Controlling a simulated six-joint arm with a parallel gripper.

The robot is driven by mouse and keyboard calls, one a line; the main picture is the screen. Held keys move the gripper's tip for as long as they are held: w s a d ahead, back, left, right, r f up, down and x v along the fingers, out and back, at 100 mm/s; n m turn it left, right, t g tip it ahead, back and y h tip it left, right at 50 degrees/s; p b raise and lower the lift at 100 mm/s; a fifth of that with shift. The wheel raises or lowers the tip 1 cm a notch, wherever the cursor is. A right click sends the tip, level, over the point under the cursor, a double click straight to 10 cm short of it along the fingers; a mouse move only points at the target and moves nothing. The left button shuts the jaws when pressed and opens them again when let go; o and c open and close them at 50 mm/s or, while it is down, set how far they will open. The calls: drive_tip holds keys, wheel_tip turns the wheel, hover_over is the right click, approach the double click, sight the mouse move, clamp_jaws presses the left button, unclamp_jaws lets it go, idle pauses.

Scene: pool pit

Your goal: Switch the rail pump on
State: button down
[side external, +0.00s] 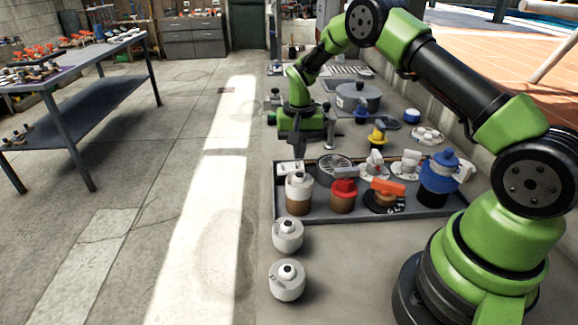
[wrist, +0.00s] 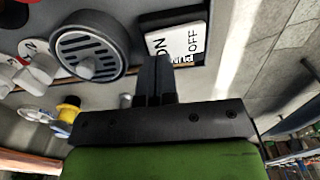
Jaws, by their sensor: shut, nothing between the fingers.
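A white rocker switch marked ON and OFF (wrist: 185,42) sits in a dark surround in the wrist view. In the side view a small white block that looks like this switch (side external: 290,167) is at the back left of the grey tray. My gripper (wrist: 153,62) is shut and empty, its fingertips overlapping the switch's near edge close to the ON lettering. In the side view my gripper (side external: 302,147) hangs just above the tray's back left corner. I cannot tell whether the fingers touch the switch, or which way the rocker is tilted.
A round slotted drain (wrist: 88,48) lies beside the switch. The grey tray (side external: 275,195) also holds a white-topped jar (side external: 299,193), a red-capped jar (side external: 343,196), an orange-handled valve (side external: 387,190) and a blue-topped pot (side external: 440,172). Two white pots (side external: 288,235) stand in front.

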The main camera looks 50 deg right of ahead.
sight(298, 165)
drive_tip(key=shift+f, duration=1.3)
idle(0.5)
drive_tip(key=shift+r, duration=3.5)
